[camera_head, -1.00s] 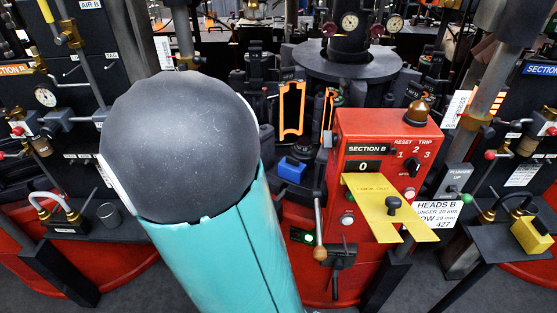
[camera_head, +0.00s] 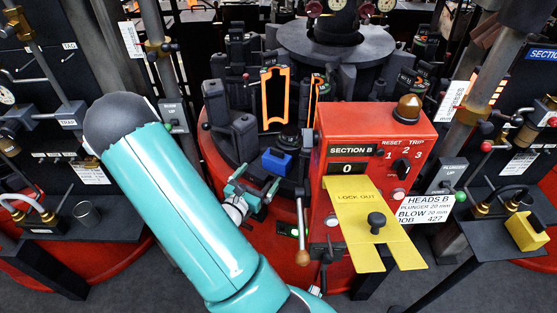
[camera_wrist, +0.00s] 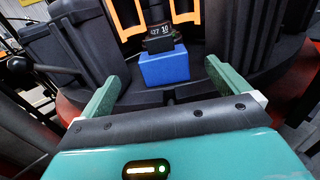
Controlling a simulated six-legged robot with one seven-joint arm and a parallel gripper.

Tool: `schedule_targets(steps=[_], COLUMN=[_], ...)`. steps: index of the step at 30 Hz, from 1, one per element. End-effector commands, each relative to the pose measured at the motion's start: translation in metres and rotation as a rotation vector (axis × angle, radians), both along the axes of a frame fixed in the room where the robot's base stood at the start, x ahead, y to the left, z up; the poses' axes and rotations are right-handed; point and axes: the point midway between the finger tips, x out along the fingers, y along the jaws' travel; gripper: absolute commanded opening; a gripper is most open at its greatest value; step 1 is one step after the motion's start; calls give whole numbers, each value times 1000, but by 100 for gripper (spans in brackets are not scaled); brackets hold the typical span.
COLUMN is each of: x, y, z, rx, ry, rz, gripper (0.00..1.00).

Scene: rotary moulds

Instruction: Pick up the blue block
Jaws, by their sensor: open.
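The blue block (camera_head: 277,162) sits on the dark rotary table, left of the red Section B box. In the wrist view the blue block (camera_wrist: 164,68) lies straight ahead, a little beyond my fingertips. My gripper (camera_head: 255,190) is just in front of the block and slightly to its left in the head view. In the wrist view my gripper (camera_wrist: 158,78) has its two green fingers wide apart, with nothing held between them. The block appears centred between the fingers. A dark piece with a small numbered display stands right behind the block.
The red Section B box (camera_head: 370,150) with a yellow lock-out plate (camera_head: 362,205) stands close to the right. Dark mould blocks (camera_head: 232,135) and orange-edged mould halves (camera_head: 275,100) stand left of and behind the block.

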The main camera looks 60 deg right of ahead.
Motion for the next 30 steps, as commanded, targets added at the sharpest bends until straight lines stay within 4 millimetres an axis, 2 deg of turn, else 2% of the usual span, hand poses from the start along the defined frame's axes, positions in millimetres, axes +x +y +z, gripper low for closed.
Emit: schedule_targets(steps=[6, 14, 22, 25, 30], x=[-3, -5, -9, -9, -8], y=[-43, -69, -110, -117, -118], z=[0, 0, 0, 0, 0], rx=[-1, -1, -2, -1, 0], ry=[-1, -2, -2, -1, -1], rz=[-5, -4, -5, -4, -3], gripper=[100, 100, 100, 100, 100])
